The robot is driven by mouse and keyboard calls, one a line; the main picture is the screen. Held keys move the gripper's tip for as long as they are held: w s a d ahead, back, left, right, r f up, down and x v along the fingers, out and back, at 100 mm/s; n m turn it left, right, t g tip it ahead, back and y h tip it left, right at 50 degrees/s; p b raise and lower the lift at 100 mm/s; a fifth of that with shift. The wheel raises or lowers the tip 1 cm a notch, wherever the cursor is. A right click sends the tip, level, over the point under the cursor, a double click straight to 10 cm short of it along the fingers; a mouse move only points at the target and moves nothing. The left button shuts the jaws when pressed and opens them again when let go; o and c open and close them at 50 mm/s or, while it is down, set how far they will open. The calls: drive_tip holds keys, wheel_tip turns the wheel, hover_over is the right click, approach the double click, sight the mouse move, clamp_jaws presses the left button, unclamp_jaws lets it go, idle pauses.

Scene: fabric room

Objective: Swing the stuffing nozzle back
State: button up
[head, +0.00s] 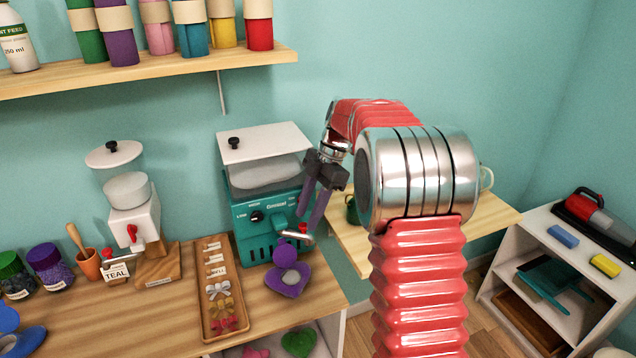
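The teal stuffing machine (262,222) stands on the wooden counter, with a white lid and white filling in its clear hopper. My gripper (308,220) points down in front of the machine's right side. Its two dark fingers are apart with nothing visible between them.
A wooden tray (209,318) with labels and bows lies left of the heart. A white dispenser (133,222) with a red knob stands further left. A dark green cup (351,209) is right of my gripper. A shelf (160,69) hangs above.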

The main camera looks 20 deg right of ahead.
drive_tip(key=v, duration=1.2)
drive_tip(key=shift+r, duration=0.1)
drive_tip(key=shift+c, duration=0.6)
drive_tip(key=shift+s+a+r, duration=0.15)
drive_tip(key=shift+a+r, duration=0.05)
drive_tip(key=shift+a, duration=0.1)
drive_tip(key=c, duration=0.3)
drive_tip(key=s+a+r+m, duration=0.1)
drive_tip(key=s+a, duration=0.1)
drive_tip(key=s+a+r+m+h, duration=0.1)
drive_tip(key=s+a+m, duration=0.1)
drive_tip(key=s+a+r+m+t, duration=0.1)
drive_tip(key=s+m, duration=0.1)
drive_tip(key=shift+s+a+h, duration=0.1)
drive_tip(key=shift+a+h, duration=0.3)
clamp_jaws()
drive_tip(key=s+a+f+m+t+h, duration=0.1)
drive_tip(key=s+a+f+m, duration=0.1)
drive_tip(key=s, duration=0.5)
drive_tip(key=s+a+f+m+t+h, duration=0.1)
drive_tip(key=s+a+f+m+t, duration=0.1)
drive_tip(key=s+m, duration=0.5)
drive_tip(key=s+a+f+m+t, duration=0.2)
drive_tip(key=s+a+f+m, duration=0.2)
drive_tip(key=s, duration=0.5)
drive_tip(key=shift+s+a+f+m+h, duration=0.15)
drive_tip(key=shift+a+f+m+h, duration=0.2)
drive_tip(key=shift+f+m, duration=0.3)
